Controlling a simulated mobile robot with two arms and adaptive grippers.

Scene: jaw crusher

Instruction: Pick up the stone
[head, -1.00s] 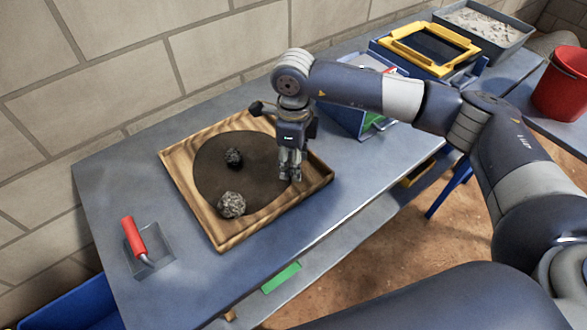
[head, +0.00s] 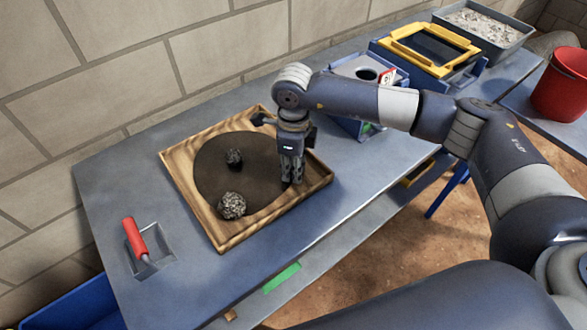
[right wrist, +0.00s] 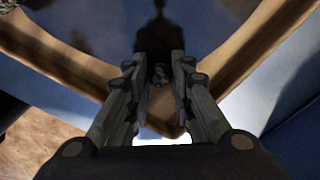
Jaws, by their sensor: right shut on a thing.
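My right gripper (head: 291,182) points down at the right part of the wooden tray (head: 183,200). In the head view the fingers hide this stone. A larger rough grey stone (head: 232,206) lies on the tray's dark round mat (head: 258,168), left of the gripper. A smaller black stone (head: 234,157) lies on the mat farther back. My left gripper is not in view.
A red-handled tool (head: 134,240) lies at the table's left end. A blue device with a round hole (head: 345,68), a yellow-framed unit (head: 430,42) and a bin of rubble (head: 482,26) stand along the right. A red bucket (head: 560,88) stands at far right.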

